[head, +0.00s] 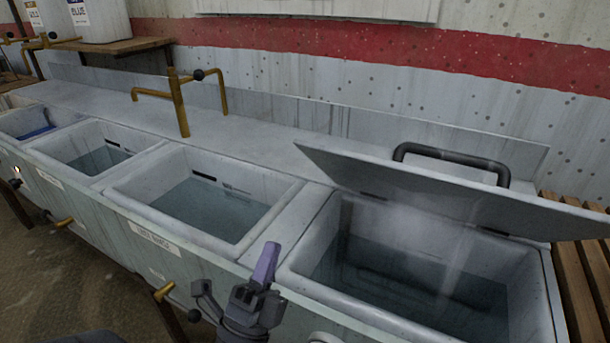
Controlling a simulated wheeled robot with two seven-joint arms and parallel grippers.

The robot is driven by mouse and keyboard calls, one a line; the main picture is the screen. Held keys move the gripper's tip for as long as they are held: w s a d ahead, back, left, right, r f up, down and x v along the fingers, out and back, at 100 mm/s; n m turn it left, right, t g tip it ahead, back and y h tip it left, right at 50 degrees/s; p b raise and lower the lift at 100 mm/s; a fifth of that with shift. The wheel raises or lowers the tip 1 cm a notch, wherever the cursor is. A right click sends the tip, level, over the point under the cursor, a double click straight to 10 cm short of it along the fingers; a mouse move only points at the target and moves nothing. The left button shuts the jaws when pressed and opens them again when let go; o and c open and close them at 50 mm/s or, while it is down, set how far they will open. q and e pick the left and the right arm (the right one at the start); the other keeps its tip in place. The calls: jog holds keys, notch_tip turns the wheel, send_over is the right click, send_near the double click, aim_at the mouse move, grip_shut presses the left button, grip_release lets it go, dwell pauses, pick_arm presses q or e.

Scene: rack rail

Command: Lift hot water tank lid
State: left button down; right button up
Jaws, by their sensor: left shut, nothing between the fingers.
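The grey hot water tank lid (440,192) stands raised and tilted at the back of the rightmost tank, with a black bar handle (452,158) along its upper side. The tank (305,262) below is open, with dark water and faint steam inside. My left gripper (263,266), grey with purple fingertips, is shut and empty. In the picture it is in front of the basin row, left of the open tank and well below the lid, apart from the handle. My right gripper is not in view.
Several open water basins (215,235) run left along the counter, and brass taps (178,100) rise behind them. Small brass valves (163,291) stick out of the front panel. A slatted wooden bench (585,265) adjoins the tank at right. A dotted wall with a red band stands behind.

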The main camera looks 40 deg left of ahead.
aim_at(307, 148)
pick_arm(q)
jog(key=x, duration=1.2)
jog(key=shift+w+r+b, duration=0.25)
jog(key=shift+r+b, duration=0.05)
jog(key=shift+w+a+r, duration=0.15)
jog(key=shift+w+r, duration=0.1)
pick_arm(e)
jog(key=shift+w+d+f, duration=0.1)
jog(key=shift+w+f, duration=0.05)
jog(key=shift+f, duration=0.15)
